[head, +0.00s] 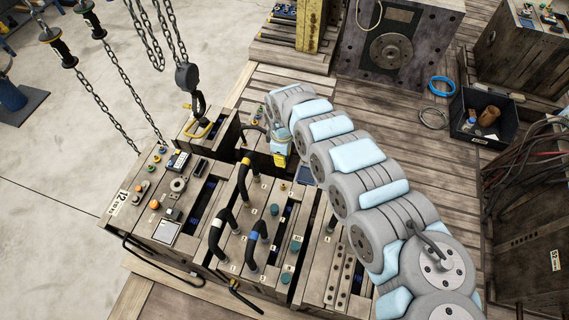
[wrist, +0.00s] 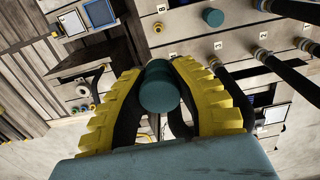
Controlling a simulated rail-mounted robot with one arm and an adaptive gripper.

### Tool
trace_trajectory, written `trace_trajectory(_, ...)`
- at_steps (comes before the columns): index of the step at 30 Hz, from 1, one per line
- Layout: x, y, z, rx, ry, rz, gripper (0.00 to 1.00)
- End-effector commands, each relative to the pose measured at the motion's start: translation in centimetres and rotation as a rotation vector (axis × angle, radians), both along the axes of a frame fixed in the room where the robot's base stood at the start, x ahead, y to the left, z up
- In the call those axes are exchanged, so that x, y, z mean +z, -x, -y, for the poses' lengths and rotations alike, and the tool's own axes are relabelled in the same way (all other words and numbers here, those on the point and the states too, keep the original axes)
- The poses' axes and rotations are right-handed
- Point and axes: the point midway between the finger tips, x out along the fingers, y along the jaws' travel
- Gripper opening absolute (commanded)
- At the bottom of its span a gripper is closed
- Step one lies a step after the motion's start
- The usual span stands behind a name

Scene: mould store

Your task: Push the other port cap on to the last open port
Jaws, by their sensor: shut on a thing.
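My gripper (wrist: 158,70) has yellow ribbed fingers with dark inner pads. It is shut on a teal cylindrical port cap (wrist: 160,88), held between the fingers in the wrist view. In the head view my gripper (head: 281,158) is over the back part of the mould block (head: 262,190), and the held cap cannot be made out. Another teal cap (wrist: 213,17) sits on the panel face beyond the fingertips. A small bare port (wrist: 158,27) shows left of it, beside the label 8. The held cap appears apart from the panel.
Black hoses (head: 217,232) with coloured collars arch over the block. A chain hook (head: 188,80) hangs behind it on the left. The concrete floor at left is mostly clear.

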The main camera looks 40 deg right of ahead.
Motion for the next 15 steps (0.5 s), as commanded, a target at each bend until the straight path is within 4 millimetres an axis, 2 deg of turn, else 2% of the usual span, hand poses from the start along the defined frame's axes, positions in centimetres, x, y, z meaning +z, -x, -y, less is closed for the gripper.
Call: trace_trajectory(15, -4.2, -0.5, -0.3, 0.003, -0.001, 0.0, 0.0)
